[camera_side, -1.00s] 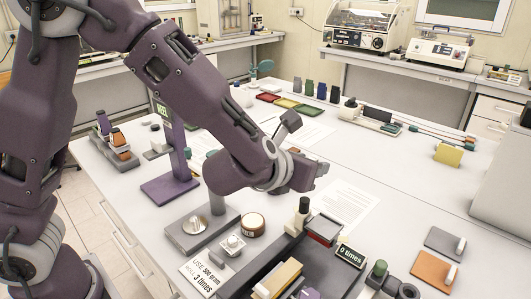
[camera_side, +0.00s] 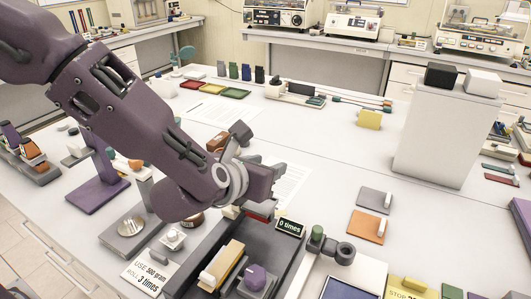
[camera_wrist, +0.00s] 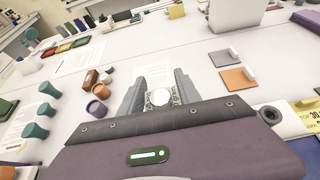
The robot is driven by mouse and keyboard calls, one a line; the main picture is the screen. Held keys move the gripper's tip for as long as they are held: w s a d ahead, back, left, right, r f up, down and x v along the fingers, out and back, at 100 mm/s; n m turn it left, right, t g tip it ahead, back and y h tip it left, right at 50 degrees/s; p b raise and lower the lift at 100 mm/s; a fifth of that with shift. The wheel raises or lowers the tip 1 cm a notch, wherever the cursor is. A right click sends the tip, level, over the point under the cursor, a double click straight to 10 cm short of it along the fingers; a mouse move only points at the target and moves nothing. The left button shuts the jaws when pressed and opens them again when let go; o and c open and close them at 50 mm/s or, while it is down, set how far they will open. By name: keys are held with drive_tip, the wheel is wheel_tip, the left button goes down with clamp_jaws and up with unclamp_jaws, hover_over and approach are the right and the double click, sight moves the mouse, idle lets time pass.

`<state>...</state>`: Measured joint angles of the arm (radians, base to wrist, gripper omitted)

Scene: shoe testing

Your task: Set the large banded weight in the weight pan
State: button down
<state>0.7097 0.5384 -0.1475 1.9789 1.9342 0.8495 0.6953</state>
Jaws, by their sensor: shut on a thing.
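My gripper (camera_side: 262,178) is at the middle of the side view, above the dark tester bed. A brown round piece (camera_side: 196,220) shows partly behind my arm. A round metal plate with a small silver piece on it (camera_side: 131,226) stands at lower left. I cannot tell which part is the weight pan.
A "0 times" sign (camera_side: 290,228) stands right of the gripper, and a "USE 500 gram" card (camera_side: 147,276) at lower left. A yellow block (camera_side: 222,264) and purple knob (camera_side: 255,277) are in front.

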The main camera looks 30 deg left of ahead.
drive_tip(key=shift+f, duration=1)
drive_tip(key=shift+f, duration=0.8)
idle(0.5)
drive_tip(key=c, duration=0.8)
unclamp_jaws()
drive_tip(key=shift+o, duration=0.2)
drive_tip(key=shift+a+f, duration=0.1)
drive_tip(key=shift+a, duration=0.05)
drive_tip(key=v, duration=0.7)
drive_tip(key=shift+d, duration=0.2)
drive_tip(key=shift+s, duration=0.1)
